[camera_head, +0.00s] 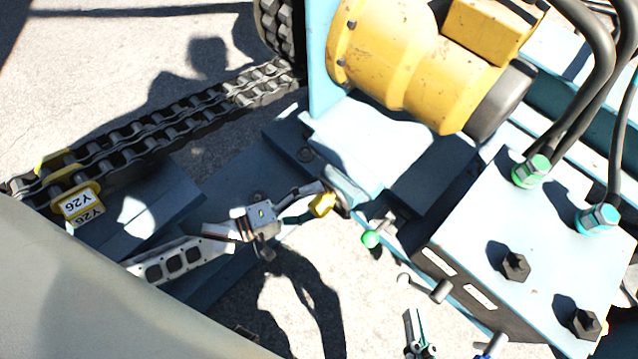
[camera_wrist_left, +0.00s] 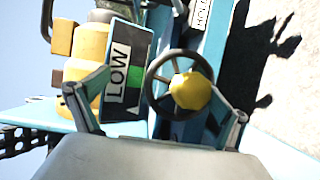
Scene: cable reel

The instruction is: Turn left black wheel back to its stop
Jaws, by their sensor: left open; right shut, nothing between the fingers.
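The black wheel (camera_wrist_left: 152,82) with a yellow hub (camera_wrist_left: 189,91) stands ahead of my left gripper (camera_wrist_left: 157,103) in the left wrist view. My left gripper is open, with one finger on each side of the wheel's lower part; whether they touch it I cannot tell. In the head view the wheel (camera_head: 339,188) is seen nearly edge-on, its yellow hub (camera_head: 322,205) close to the left gripper's (camera_head: 316,200) fingertips. My right gripper (camera_head: 412,318) is shut and empty at the bottom, away from the wheel.
A sign reading LOW (camera_wrist_left: 121,72) with a green patch is beside the wheel. A yellow motor (camera_head: 400,50), a light-blue block with hoses (camera_head: 540,220), a green-balled lever (camera_head: 370,239) and a white-balled lever (camera_head: 404,280) are nearby. A chain (camera_head: 150,125) runs at left.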

